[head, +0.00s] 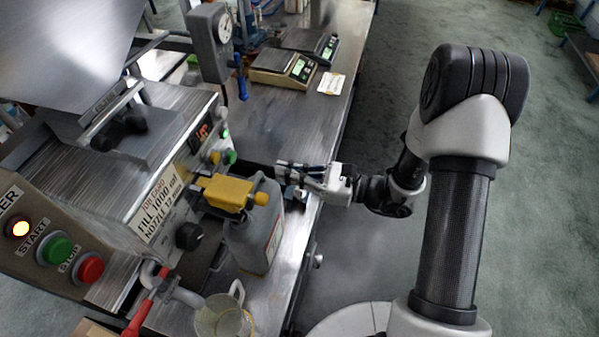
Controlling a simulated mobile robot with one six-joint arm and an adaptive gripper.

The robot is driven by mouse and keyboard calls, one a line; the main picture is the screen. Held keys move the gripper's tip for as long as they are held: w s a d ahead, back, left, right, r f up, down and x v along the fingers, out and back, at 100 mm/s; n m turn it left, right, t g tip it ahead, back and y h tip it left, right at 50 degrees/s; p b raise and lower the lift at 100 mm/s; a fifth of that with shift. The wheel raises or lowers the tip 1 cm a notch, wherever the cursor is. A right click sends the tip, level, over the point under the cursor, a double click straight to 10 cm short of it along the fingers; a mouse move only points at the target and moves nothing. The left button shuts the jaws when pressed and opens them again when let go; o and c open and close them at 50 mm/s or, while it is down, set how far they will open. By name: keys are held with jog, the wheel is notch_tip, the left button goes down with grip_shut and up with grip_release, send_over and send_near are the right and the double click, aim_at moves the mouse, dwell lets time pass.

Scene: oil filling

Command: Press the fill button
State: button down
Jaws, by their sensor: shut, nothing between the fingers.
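The filling machine (150,165) stands at the left with a sloped front panel. A green button (57,249) sits by the START label and a red button (90,267) by the STOP label. Smaller green (230,157) and yellow (214,157) buttons sit further back on the panel, near a red display. I cannot read which one is marked fill. A grey jug (256,238) stands under a yellow nozzle block (228,191). My gripper (281,170) is shut and empty, over the bench beyond the jug and right of the small buttons, apart from them.
A black knob (188,236) and a job card (158,208) are on the panel. A clear beaker (221,318) stands at the bench front by a red-handled valve (142,314). Scales (283,68) and a gauge post (212,45) stand further back. Bare bench (275,125) lies between.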

jog(key=v, duration=0.3)
dwell(0.9)
